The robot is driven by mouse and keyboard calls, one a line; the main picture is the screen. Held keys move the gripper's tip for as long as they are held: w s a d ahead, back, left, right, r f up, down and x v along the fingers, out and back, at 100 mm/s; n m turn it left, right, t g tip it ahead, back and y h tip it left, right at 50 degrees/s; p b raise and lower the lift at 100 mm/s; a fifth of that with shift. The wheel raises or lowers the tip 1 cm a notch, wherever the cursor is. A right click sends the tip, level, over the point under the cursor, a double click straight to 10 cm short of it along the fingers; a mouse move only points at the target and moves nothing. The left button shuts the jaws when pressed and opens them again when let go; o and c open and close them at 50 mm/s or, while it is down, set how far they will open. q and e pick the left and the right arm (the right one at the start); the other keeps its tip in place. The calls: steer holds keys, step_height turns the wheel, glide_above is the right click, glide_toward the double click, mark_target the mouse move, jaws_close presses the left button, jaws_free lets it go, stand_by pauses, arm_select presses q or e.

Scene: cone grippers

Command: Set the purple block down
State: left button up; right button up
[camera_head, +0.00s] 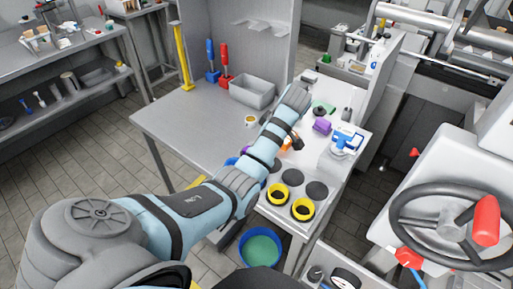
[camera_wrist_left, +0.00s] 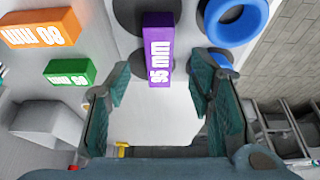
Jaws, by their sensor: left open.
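The purple block (camera_wrist_left: 158,45), marked 95 mm, is in the left wrist view, over or on a dark round spot on the pale worktop. My left gripper (camera_wrist_left: 159,78) is open. The near end of the block lies between its fingertips, with a gap on each side. In the head view my left arm reaches across the worktop and hides part of it. One purple thing (camera_head: 322,125) lies right of the arm and another (camera_head: 246,150) shows left of it; I cannot tell which is this block. My right gripper is not in view.
In the left wrist view, a blue ring (camera_wrist_left: 235,20) is right of the block; an orange block (camera_wrist_left: 45,27) and a green block (camera_wrist_left: 70,72) are left. In the head view, yellow rings (camera_head: 302,209), bare dark discs (camera_head: 317,190) and a grey bin (camera_head: 252,91) stand on the worktop.

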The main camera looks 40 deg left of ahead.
arm_select(q)
steer(key=x, duration=0.4)
steer(key=shift+w+a+f, duration=0.15)
steer(key=shift+a, duration=0.05)
steer(key=shift+s, duration=0.2)
steer(key=shift+w, duration=0.15)
jaws_close()
